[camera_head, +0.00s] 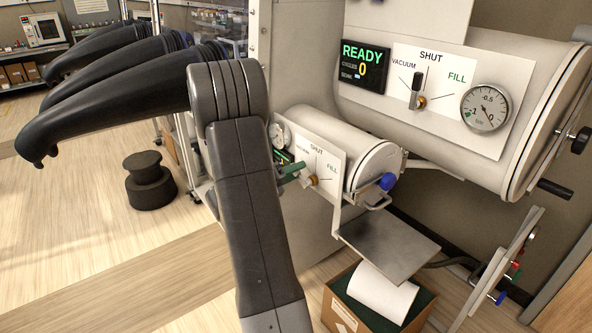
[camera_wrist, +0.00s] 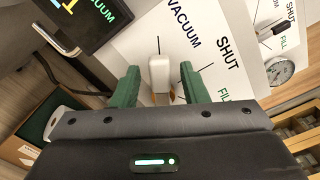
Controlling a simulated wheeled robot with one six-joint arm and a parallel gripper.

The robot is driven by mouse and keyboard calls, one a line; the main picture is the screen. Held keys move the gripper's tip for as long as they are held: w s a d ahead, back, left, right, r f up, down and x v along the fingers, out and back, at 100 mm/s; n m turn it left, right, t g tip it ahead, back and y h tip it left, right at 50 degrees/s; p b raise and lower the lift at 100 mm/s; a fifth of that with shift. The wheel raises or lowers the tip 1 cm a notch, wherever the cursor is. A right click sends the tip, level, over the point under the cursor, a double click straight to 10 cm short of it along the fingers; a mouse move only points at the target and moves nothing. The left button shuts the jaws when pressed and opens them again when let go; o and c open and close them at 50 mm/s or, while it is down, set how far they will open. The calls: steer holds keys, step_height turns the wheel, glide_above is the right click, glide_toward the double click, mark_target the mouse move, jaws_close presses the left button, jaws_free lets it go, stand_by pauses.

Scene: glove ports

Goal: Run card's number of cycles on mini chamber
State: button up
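The mini chamber (camera_head: 350,135) is a small white cylinder with a blue knob (camera_head: 388,181) on its right end. Its panel (camera_head: 323,160) carries VACUUM, SHUT and FILL marks. In the wrist view, its pale valve lever (camera_wrist: 159,72) lines up with the mark toward VACUUM. My gripper (camera_wrist: 160,84) is open, its two green fingers on either side of the lever with gaps visible. In the head view my arm mostly hides the gripper (camera_head: 292,171). The mini chamber's display (camera_wrist: 82,18) reads VACUUM in green; its yellow figure is cut off. I cannot make out a card.
The large chamber (camera_head: 450,60) above has a display (camera_head: 363,67) reading READY and 0, and a gauge (camera_head: 486,107). A metal shelf (camera_head: 388,245) juts out below the mini chamber, above a cardboard box (camera_head: 345,315). A black stool (camera_head: 149,181) stands on open floor at left.

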steer(key=shift+w+d, duration=0.3)
steer(key=shift+d, duration=0.1)
jaws_close()
